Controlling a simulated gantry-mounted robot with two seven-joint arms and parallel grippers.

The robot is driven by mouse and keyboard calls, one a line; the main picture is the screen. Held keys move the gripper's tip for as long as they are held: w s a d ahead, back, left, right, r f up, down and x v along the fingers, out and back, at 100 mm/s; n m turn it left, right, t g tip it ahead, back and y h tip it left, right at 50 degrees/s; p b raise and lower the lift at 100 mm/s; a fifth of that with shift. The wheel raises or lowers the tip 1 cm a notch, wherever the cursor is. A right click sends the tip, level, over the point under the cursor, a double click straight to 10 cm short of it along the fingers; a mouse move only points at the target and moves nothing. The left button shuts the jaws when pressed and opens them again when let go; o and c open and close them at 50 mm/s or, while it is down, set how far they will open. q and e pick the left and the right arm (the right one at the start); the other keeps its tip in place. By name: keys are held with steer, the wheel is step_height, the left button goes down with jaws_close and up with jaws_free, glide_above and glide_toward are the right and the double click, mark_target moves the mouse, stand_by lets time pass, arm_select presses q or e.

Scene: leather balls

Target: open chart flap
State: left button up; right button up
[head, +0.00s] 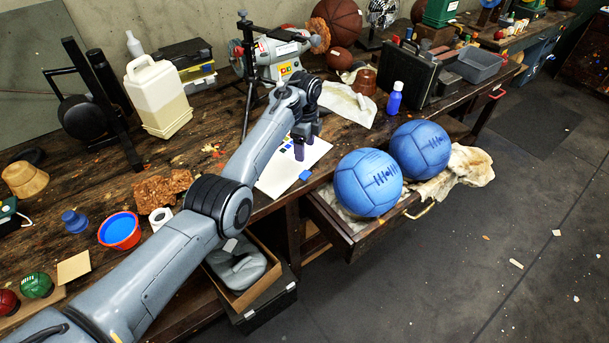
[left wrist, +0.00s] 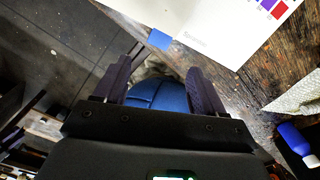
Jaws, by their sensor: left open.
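The white chart (head: 276,181) lies on the workbench, with small coloured squares near its back edge. A blue tab (head: 305,175) sticks out at its front right edge. My left gripper (head: 300,148) is over the chart in the head view, pointing down and hiding part of it. In the left wrist view the white chart (left wrist: 208,25) is at the top, with its blue tab (left wrist: 160,40) just beyond the fingertips. The left gripper (left wrist: 158,75) is open there, with nothing held between its fingers. My right gripper is in neither view.
Two blue leather balls (head: 368,183) (head: 420,150) rest on cloth in the open drawer (head: 343,238) beside the chart. A blue bottle (head: 394,98) stands right of the chart. An orange bowl (head: 119,231) and a brown rough block (head: 162,190) are left of my arm.

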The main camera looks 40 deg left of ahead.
mark_target(305, 174)
arm_select(q)
step_height(305, 174, down, 9)
steer(key=shift+r+b, duration=0.15)
steer(key=shift+b, duration=1)
steer(key=shift+f+b, duration=0.3)
steer(key=shift+f, duration=0.5)
steer(key=shift+c, duration=0.2)
